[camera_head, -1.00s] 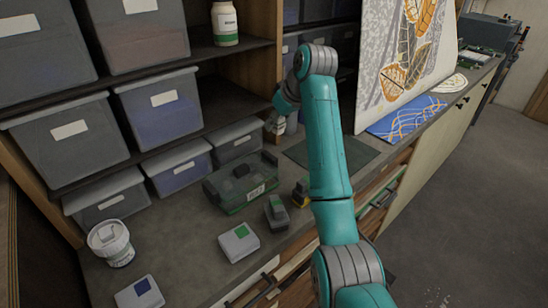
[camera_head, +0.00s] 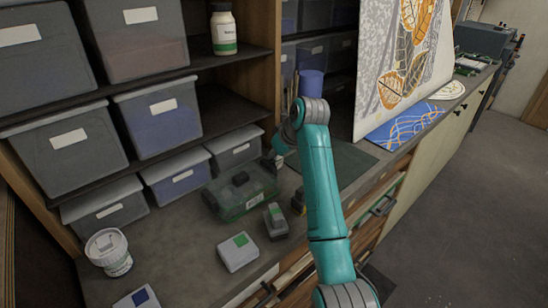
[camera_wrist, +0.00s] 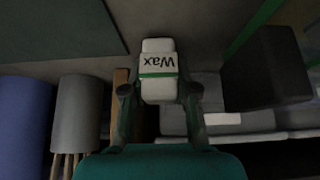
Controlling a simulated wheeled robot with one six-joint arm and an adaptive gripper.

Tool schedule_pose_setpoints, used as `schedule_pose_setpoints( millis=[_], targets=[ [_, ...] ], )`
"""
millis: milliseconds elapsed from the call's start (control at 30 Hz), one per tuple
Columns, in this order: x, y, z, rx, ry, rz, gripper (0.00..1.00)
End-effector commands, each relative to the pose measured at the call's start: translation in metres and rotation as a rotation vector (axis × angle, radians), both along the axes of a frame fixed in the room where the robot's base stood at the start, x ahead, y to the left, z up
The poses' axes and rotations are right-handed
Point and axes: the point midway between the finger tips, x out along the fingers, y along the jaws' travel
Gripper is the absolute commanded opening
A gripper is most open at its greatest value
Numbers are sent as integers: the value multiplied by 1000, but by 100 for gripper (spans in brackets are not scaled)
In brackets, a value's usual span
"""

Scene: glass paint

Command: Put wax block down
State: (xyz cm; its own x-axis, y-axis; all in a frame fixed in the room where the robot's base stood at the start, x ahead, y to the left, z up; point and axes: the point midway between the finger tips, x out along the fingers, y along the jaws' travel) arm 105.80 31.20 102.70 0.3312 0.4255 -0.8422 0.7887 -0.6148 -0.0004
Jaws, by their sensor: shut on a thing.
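The wax block (camera_wrist: 158,68) is white with a green band and the word "Wax", upside down in the wrist view. My gripper (camera_wrist: 160,91) is shut on it, with one dark finger on each side. The worktop shows behind the block in that view; whether the block touches it I cannot tell. In the head view my gripper (camera_head: 279,158) is low over the worktop (camera_head: 185,250), right of the green case and mostly hidden by my arm.
A green case (camera_head: 240,192), a dark tool (camera_head: 276,221) and a white box (camera_head: 238,252) stand on the worktop. A white tub (camera_head: 108,250) is at left. A dark mat (camera_head: 345,160) lies right of my arm. Blue (camera_wrist: 25,120) and grey (camera_wrist: 78,105) cylinders show in the wrist view.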

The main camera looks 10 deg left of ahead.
Motion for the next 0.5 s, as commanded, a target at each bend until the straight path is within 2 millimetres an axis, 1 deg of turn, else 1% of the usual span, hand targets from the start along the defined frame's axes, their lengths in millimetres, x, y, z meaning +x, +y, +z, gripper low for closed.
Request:
schedule_pose_setpoints(
  millis=[33,333,367,400,433,467,500],
  targets=[
    [0,0,-3,0,0,0,0],
    [0,0,-4,1,-1,0,0],
    [0,0,-4,1,-1,0,33],
    [0,0,-4,0,-1,-1,43],
    [0,0,-4,1,-1,0,50],
    [0,0,-4,1,-1,0,52],
    [0,0,-4,1,-1,0,52]
  ],
)
